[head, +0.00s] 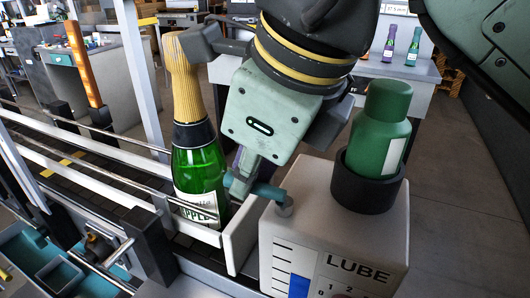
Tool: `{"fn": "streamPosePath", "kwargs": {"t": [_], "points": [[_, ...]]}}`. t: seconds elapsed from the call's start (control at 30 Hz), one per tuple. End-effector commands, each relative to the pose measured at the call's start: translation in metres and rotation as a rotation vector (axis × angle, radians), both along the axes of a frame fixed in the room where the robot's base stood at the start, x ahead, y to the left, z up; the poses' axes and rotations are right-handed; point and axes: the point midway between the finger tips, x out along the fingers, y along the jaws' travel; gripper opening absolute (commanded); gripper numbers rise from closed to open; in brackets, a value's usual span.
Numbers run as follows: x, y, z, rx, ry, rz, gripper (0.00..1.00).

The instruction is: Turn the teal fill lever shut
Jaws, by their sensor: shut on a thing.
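The teal fill lever (267,192) sticks out to the left from a round pivot on top of the white LUBE box (335,240). My gripper (243,172) reaches down to the lever's outer end from above and is shut on it. The gripper body hides part of the fingers, so the exact contact is hard to see. The front of the box has a scale with a blue bar (299,286) at its lower end. A green bottle (380,125) stands upside down in a black collar on the box.
A green bottle with gold foil (186,90) stands on the conveyor (100,185), just left of my gripper and close to the lever. A grey part of my gripper is beside its neck. Rails flank the conveyor. Small bottles (413,45) stand on a back table.

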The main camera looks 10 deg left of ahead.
Motion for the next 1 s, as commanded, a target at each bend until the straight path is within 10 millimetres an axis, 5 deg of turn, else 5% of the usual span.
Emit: {"fn": "streamPosePath", "kwargs": {"t": [0.07, 0.1, 0.37, 0.77, 1.0], "points": [[0.000, 0.000, 0.000, 0.000, -0.001, -0.003, 0.00], [0.000, 0.000, 0.000, 0.000, -0.001, -0.003, 0.16], [0.000, 0.000, 0.000, -0.001, 0.000, -0.001, 0.33], [-0.001, -0.002, 0.006, 0.000, -0.001, -0.001, 0.34], [-0.012, -0.016, 0.045, 0.002, -0.002, -0.001, 0.34]]}}
